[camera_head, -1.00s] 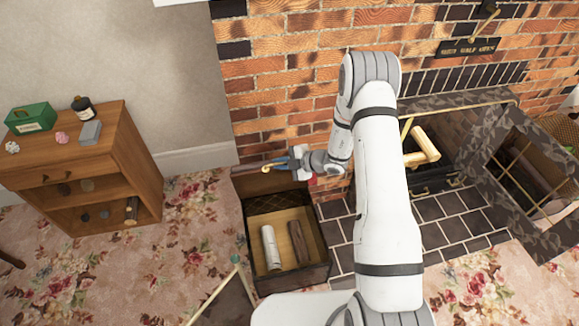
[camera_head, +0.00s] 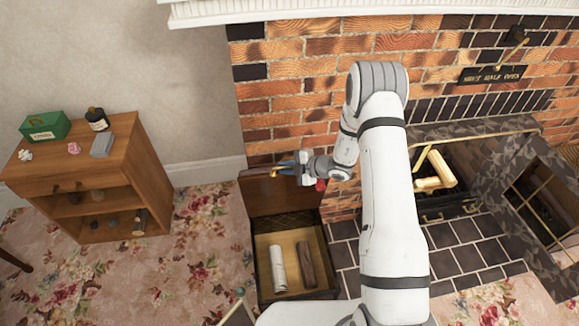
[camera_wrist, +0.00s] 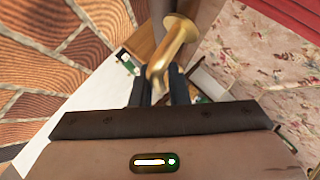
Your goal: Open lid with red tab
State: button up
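An open box (camera_head: 327,296) stands on the floor left of the fireplace. Its dark brown lid (camera_head: 285,199) is raised behind it, roughly upright, close to the brick wall. A red tab (camera_head: 321,184) shows by the lid's right upper edge, partly behind my wrist. My gripper (camera_head: 283,170) is at the lid's top edge, beside a curved brass piece (camera_head: 274,171). In the wrist view the brass piece (camera_wrist: 175,45) lies at my dark fingertips (camera_wrist: 162,85). I cannot tell whether the fingers clamp it.
A pale log (camera_head: 278,268) and a dark log (camera_head: 307,264) lie in the box. A wooden shelf (camera_head: 85,162) with a green box (camera_head: 44,126) stands at left. The fireplace (camera_head: 480,190) is at right. Floral carpet between shelf and box is clear.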

jog(key=o, duration=0.3)
jog(key=shift+d, duration=0.2)
jog(key=shift+o, duration=0.2)
jog(key=v, duration=0.7)
jog(key=shift+s+d+r, duration=0.15)
jog(key=shift+d+r, duration=0.05)
jog(key=shift+r, duration=0.05)
